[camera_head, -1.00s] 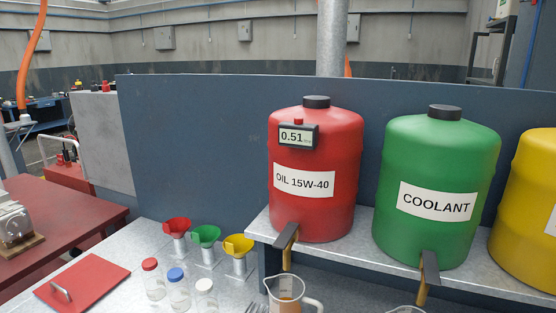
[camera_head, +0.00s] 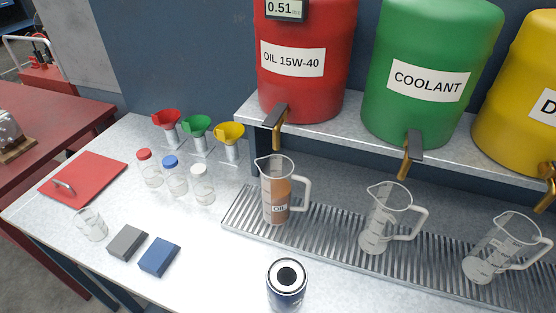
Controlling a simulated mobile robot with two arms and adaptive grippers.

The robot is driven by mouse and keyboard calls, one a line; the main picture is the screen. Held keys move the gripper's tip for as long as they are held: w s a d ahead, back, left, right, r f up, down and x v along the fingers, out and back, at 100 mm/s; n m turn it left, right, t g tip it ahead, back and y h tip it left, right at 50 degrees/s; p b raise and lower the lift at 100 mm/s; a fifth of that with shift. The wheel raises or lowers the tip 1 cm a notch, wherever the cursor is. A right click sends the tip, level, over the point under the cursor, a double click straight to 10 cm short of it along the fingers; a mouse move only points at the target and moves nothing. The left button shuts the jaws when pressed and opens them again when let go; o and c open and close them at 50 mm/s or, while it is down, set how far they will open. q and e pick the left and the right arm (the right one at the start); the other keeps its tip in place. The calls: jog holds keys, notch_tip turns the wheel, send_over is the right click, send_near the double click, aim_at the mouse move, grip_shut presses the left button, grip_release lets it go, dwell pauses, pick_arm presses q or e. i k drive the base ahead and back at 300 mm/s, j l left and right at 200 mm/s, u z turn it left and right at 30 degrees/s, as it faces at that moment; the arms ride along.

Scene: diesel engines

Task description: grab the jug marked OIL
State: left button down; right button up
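The jug marked OIL (camera_head: 276,201) is a clear measuring jug with a handle on its right side. It stands upright on the metal drip grate (camera_head: 335,242), below the tap of the red OIL 15W-40 drum (camera_head: 305,85). It holds brownish liquid and has a small OIL label low on its front. Neither of my grippers is in view.
Two empty clear jugs, one in the middle (camera_head: 385,220) and one at the right (camera_head: 500,250), stand on the same grate. A dark can with a white top (camera_head: 287,285) stands in front of the grate.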

aim_at(276, 170)
jog(key=k+j+z, duration=0.1)
jog(key=k+j, duration=0.25)
jog(key=k+j+z, duration=0.1)
jog(key=k+j, duration=0.2)
jog(key=k, duration=0.2)
